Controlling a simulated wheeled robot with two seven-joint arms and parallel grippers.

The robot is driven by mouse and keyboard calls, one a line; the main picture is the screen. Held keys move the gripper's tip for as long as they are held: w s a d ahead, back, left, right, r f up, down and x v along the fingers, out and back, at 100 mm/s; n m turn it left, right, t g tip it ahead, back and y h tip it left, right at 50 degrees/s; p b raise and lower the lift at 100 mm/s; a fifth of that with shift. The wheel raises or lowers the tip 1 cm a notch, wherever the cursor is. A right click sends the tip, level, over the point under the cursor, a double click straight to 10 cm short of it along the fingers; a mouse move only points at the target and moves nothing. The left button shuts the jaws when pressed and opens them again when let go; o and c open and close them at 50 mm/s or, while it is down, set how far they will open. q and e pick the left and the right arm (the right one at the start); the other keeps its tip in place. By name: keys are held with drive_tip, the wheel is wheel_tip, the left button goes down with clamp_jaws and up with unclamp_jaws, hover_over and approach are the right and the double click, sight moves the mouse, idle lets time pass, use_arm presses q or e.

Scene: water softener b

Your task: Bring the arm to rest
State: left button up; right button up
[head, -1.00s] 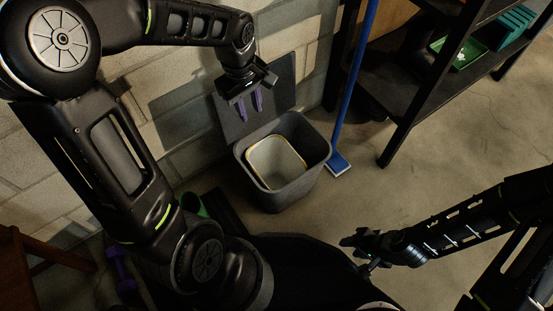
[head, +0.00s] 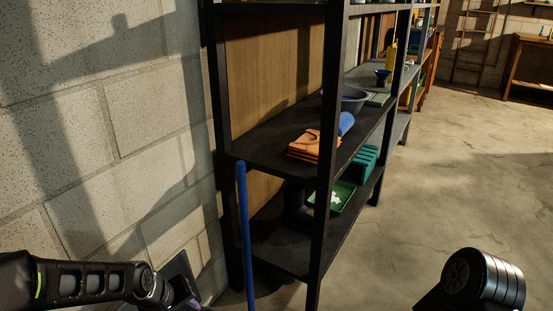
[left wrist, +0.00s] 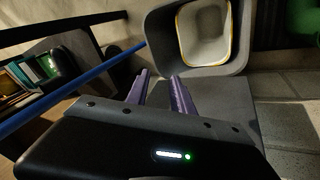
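My left gripper (left wrist: 160,92) shows in the left wrist view with its two purple fingers apart and nothing between them. In the head view, my left arm comes in at the bottom left, and its gripper is mostly cut off by the lower edge. A grey bin (left wrist: 243,50) stands open beyond the fingertips in the left wrist view. A pale inner container with a yellow rim (left wrist: 207,30) sits inside it. In the head view only a dark link of my right arm shows at the bottom right; its gripper is out of frame.
A black shelf unit (head: 290,262) stands beside the block wall (head: 120,110), holding orange folded cloths (head: 312,147), a grey basin (head: 354,99) and a green tray (head: 342,197). A blue pole (head: 244,235) stands upright at its near end. The floor (head: 440,190) to the right is clear.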

use_arm(q)
drive_tip(key=s+d+f+m, duration=0.1)
drive_tip(key=s+d+f, duration=0.15)
drive_tip(key=f, duration=0.25)
drive_tip(key=s+d+f+m+h, duration=0.1)
drive_tip(key=s+d+f+m, duration=0.15)
drive_tip(key=f, duration=0.25)
drive_tip(key=s+d+f+m, duration=0.1)
drive_tip(key=s+d+f, duration=0.1)
drive_tip(key=d+f, duration=0.25)
drive_tip(key=s+d+f+g, duration=0.35)
drive_tip(key=s+f, duration=0.55)
drive_tip(key=s, duration=0.4)
wheel_tip(320, 180, up, 27)
drive_tip(key=s+d+h+p, duration=0.1)
drive_tip(key=d+p, duration=0.1)
drive_tip(key=p, duration=2.5)
drive_tip(key=shift+s, duration=0.25)
drive_tip(key=shift+g, duration=0.25)
